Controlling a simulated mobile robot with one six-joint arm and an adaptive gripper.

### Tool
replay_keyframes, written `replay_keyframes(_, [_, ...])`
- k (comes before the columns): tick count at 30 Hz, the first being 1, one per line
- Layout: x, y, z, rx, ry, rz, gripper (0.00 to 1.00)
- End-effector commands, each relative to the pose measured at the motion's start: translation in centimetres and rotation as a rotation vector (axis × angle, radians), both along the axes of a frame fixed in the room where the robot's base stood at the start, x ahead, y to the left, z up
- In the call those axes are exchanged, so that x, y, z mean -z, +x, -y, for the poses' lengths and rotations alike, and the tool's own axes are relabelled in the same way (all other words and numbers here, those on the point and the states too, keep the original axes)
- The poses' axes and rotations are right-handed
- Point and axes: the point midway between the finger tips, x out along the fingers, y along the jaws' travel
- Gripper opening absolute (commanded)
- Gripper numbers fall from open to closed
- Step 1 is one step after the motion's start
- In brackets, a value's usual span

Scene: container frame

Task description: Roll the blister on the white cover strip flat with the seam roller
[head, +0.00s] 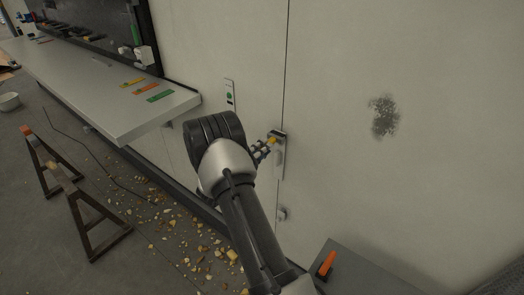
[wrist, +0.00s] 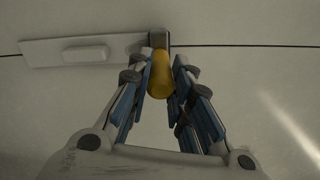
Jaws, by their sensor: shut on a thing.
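My gripper (head: 264,149) is shut on the yellow handle of the seam roller (head: 272,140), close to the pale wall. In the wrist view the yellow handle (wrist: 161,78) is between the blue-padded fingers of my gripper (wrist: 163,62). The roller's grey-brown head (wrist: 159,37) is over the right end of the white cover strip (wrist: 45,53); I cannot tell whether it touches. The blister (wrist: 86,54) is a raised oblong on the strip, left of the roller and apart from it. In the head view the strip (head: 280,172) runs upright along the seam, partly behind the gripper.
A grey bench (head: 110,85) with coloured strips runs along the wall at left. Trestles (head: 75,190) and rubble (head: 200,235) are on the floor. A grey box top (head: 350,272) with an orange-handled tool (head: 326,264) is at lower right.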

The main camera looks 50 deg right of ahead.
Motion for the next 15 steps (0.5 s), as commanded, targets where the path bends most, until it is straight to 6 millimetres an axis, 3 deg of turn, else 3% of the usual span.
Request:
replay_keyframes(5, [-0.3,0.0,0.1,0.001,-0.003,0.001,0.00])
replay_keyframes(15, [1.7,0.0,0.0,0.001,-0.002,0.001,0.00])
